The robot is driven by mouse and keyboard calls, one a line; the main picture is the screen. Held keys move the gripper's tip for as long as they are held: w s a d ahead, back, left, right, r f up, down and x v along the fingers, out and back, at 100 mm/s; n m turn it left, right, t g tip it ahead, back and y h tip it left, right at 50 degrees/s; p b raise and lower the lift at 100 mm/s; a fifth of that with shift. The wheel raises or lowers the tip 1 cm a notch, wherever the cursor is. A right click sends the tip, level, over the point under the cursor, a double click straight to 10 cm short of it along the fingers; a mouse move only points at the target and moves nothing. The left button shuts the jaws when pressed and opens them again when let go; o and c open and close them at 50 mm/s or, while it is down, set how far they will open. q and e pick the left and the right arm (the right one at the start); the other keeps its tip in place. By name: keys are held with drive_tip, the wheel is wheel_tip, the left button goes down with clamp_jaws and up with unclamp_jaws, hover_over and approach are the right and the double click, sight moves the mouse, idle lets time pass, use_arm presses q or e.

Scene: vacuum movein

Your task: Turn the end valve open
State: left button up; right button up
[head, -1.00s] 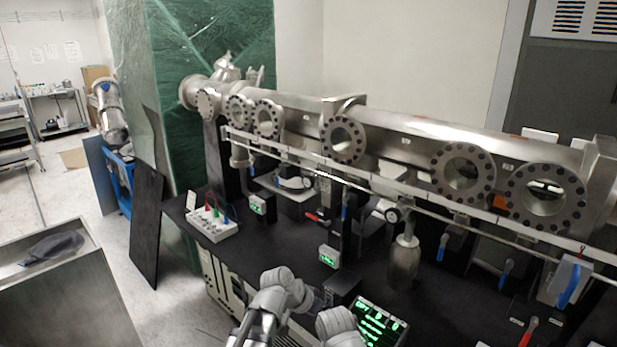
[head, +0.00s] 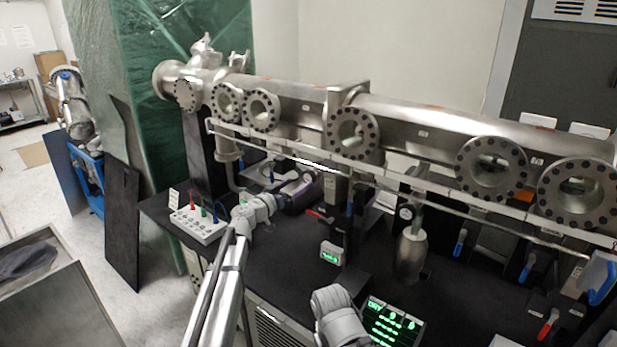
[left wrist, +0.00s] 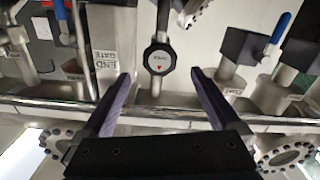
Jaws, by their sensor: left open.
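My left gripper (head: 300,188) reaches under the left part of the long steel beam pipe in the head view. In the left wrist view its two purple-grey fingers (left wrist: 160,74) are spread wide, with nothing held between them. A label reading END GATE (left wrist: 106,62) is just left of the fingers. A dark round gauge (left wrist: 160,60) shows between the fingertips, beyond them. A slim valve handle (left wrist: 62,22) stands left of the label; I cannot tell for certain that it is the end valve. Only a grey link of my right arm shows in the head view; its gripper is out of frame.
The steel pipe (head: 430,130) with round flanges and a rail runs above the black bench. A white box with coloured plugs (head: 198,222), a metal bottle (head: 411,255) and a green display (head: 388,325) stand on the bench. Several blue-handled valves (head: 460,243) are at the right.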

sight(307, 177)
use_arm(q)
drive_tip(key=x, duration=0.7)
drive_tip(key=shift+w, duration=0.1)
drive_tip(key=shift+c, duration=0.4)
drive_tip(key=c, duration=1.3)
